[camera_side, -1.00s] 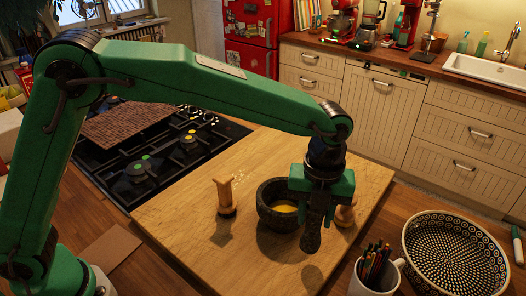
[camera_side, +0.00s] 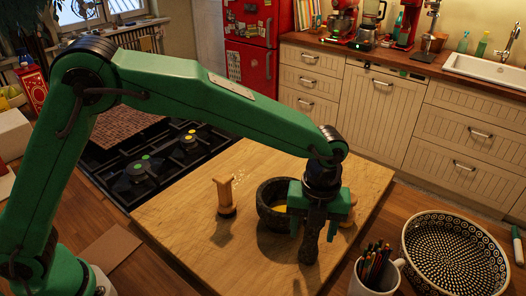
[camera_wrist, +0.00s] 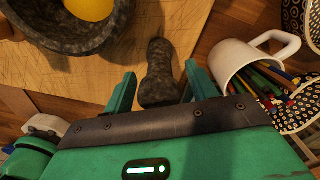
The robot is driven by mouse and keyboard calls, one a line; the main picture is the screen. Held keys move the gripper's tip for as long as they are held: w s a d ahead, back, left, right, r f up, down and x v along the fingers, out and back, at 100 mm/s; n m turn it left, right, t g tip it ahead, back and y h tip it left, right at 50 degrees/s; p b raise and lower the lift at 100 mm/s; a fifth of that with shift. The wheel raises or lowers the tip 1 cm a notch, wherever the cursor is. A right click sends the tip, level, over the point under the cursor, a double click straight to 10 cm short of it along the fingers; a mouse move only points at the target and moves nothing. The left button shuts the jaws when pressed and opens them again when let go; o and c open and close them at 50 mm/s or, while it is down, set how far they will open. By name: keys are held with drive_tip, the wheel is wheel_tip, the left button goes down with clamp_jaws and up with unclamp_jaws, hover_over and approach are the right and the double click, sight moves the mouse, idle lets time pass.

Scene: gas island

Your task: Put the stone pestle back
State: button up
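The dark stone pestle (camera_side: 309,246) is roughly upright on the wooden board, just in front of the stone mortar (camera_side: 266,222). In the wrist view the pestle (camera_wrist: 158,72) is between the two green fingers of my gripper (camera_wrist: 160,88), with a gap on each side. My gripper (camera_side: 313,224) is open around the pestle's upper part. The mortar (camera_wrist: 60,38) is at the top left of the wrist view, with something yellow (camera_wrist: 90,8) in it. The pestle is outside the mortar. Whether its foot fully touches the board is hard to tell.
A wooden grinder-like piece (camera_side: 226,198) stands left of the mortar; another wooden piece (camera_side: 348,215) is partly hidden behind my gripper. A white mug of pencils (camera_side: 376,274) and a patterned bowl (camera_side: 455,255) are at the right. The board's front left (camera_side: 190,225) is clear.

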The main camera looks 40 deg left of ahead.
drive_tip(key=shift+r, duration=0.1)
wheel_tip(320, 180, up, 12)
drive_tip(key=shift+w+r, duration=0.1)
drive_tip(key=shift+w, duration=0.05)
idle(0.8)
idle(0.3)
drive_tip(key=shift+a, duration=0.15)
drive_tip(key=s+a+r+n+t+h, duration=0.1)
drive_tip(key=s+a+r+n, duration=0.2)
drive_tip(key=a+n, duration=0.6)
drive_tip(key=s+a+r+n+t, duration=0.25)
drive_tip(key=a+n, duration=0.35)
drive_tip(key=a, duration=0.5)
drive_tip(key=s+a+f+n+t, duration=0.2)
drive_tip(key=s+a+f+n, duration=0.2)
drive_tip(key=s+a+n, duration=0.6)
drive_tip(key=s+n, duration=0.2)
drive_tip(key=n, duration=0.3)
drive_tip(key=shift+s+a+y, duration=0.35)
drive_tip(key=shift+s+y, duration=0.05)
